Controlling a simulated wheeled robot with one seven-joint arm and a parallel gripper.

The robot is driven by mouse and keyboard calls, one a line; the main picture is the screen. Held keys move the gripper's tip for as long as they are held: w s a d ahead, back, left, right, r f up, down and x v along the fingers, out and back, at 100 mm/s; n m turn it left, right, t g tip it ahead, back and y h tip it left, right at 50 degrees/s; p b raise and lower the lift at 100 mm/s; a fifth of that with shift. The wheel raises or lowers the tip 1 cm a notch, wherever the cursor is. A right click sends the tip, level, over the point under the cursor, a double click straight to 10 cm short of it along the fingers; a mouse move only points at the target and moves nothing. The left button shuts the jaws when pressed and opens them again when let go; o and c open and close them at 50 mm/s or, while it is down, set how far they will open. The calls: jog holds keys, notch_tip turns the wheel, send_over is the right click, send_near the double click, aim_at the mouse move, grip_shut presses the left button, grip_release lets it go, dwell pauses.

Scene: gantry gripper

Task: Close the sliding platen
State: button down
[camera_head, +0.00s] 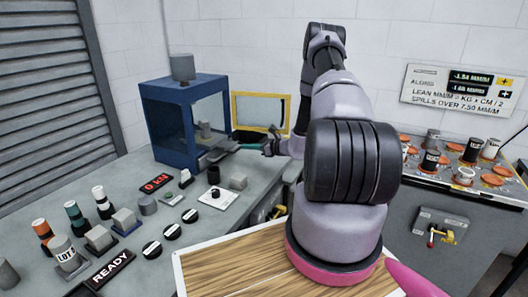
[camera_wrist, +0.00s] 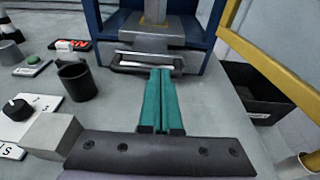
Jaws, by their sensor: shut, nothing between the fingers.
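The blue press (camera_head: 165,115) stands on the grey bench at the back left, and its yellow-framed door (camera_head: 262,108) hangs open to the right. The sliding platen (camera_head: 205,158) juts out of the front of the press, low down. In the wrist view the platen (camera_wrist: 150,40) is a grey metal block with a bar-like handle (camera_wrist: 145,67) along its front. My gripper (camera_head: 241,147) is in front of the platen, to its right in the head view. Its teal fingers (camera_wrist: 162,72) are shut and empty, pointing at the handle. I cannot tell whether the tips touch it.
A black cup (camera_wrist: 76,82) and a grey block (camera_wrist: 50,133) stand left of my gripper. A black bin (camera_wrist: 265,95) lies to the right, below the yellow door frame. Knobs, a READY sign (camera_head: 110,268) and several small cylinders cover the bench's left part.

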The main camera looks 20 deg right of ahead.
aim_at(225, 142)
jog(key=x, duration=0.2)
jog(key=r+x, duration=0.1)
jog(key=x, duration=0.5)
jog(key=shift+w+a+r, duration=0.2)
jog(key=shift+w+r, duration=0.1)
jog(key=shift+w+a+r, duration=0.1)
jog(key=shift+w+a, duration=0.1)
jog(key=shift+w+a+r, duration=0.1)
